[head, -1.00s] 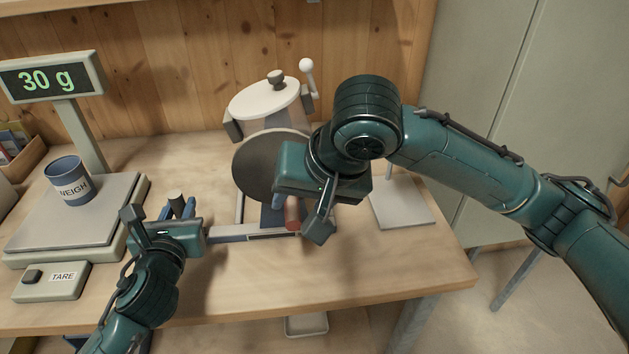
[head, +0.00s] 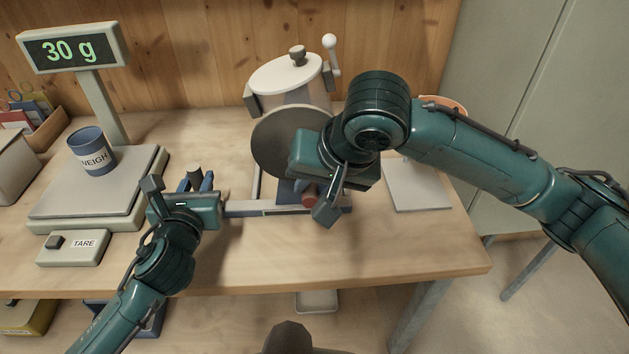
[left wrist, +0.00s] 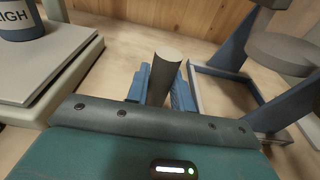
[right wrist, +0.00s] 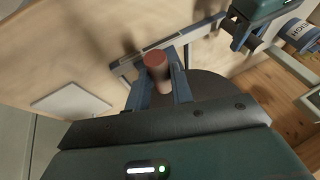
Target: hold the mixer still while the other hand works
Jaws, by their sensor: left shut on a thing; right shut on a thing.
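The mixer (head: 280,105) has a white lid (head: 287,75), a dark round disc (head: 283,138) on its front and a blue-grey base frame (head: 245,208). My left gripper (head: 195,180) is shut on an upright grey post at the left end of the frame; the post (left wrist: 166,72) stands between its blue fingers in the left wrist view. My right gripper (head: 312,190) is in front of the disc, shut on a red-ended handle (head: 309,201). The handle (right wrist: 156,68) shows between its fingers in the right wrist view. My right arm hides part of the mixer's right side.
The scale (head: 95,190) with a blue WEIGH cup (head: 92,152) stands left of my left gripper; its display (head: 72,48) reads 30 g. A TARE box (head: 72,247) is in front. A pale plate (head: 418,188) lies right of the mixer. The front table strip is clear.

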